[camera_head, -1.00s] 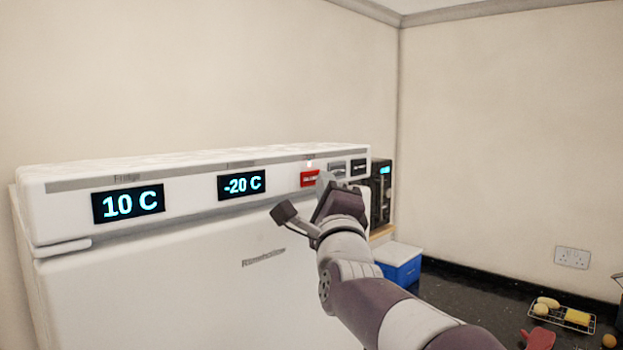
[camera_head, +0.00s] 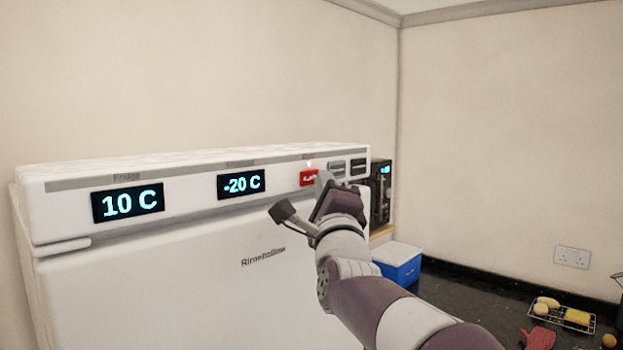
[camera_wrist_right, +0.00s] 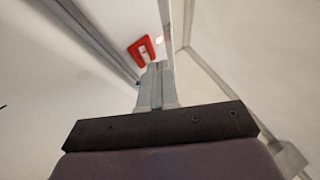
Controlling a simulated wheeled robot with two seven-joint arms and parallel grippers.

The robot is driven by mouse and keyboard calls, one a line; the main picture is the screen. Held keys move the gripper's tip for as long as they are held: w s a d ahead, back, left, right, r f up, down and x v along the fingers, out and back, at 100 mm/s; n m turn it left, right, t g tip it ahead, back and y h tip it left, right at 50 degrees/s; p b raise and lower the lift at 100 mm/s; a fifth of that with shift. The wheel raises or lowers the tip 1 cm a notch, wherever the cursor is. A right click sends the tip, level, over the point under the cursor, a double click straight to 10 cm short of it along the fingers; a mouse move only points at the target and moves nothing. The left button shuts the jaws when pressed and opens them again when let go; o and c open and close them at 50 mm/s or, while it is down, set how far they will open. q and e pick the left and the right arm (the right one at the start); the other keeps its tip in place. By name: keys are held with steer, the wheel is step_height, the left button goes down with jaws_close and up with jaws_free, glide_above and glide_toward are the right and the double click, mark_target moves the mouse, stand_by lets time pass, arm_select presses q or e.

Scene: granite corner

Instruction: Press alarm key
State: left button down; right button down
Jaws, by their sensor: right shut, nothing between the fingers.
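The red alarm key (camera_head: 308,178) is on the front panel of the white fridge (camera_head: 150,270), right of the -20 C display. A small light glows just above it. My right gripper (camera_head: 323,181) is shut and empty, with its tips at the right edge of the red key. In the right wrist view the red key (camera_wrist_right: 142,50) shows just beyond the shut fingertips (camera_wrist_right: 154,68). I cannot tell whether the tips touch it. My left gripper is not in view.
Two grey keys (camera_head: 347,168) sit right of the red one. A 10 C display (camera_head: 128,203) and a -20 C display (camera_head: 242,184) are on the panel. A dark appliance (camera_head: 381,190), a blue box (camera_head: 398,264) and a food rack (camera_head: 562,316) stand to the right.

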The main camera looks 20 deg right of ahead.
steer(key=shift+w+a, duration=0.1)
steer(key=shift+w, duration=0.25)
steer(key=shift+w+a, duration=0.1)
stand_by(0.3)
steer(key=shift+s+d+b, duration=0.25)
steer(key=shift+s+b, duration=0.35)
steer(key=shift+b, duration=0.35)
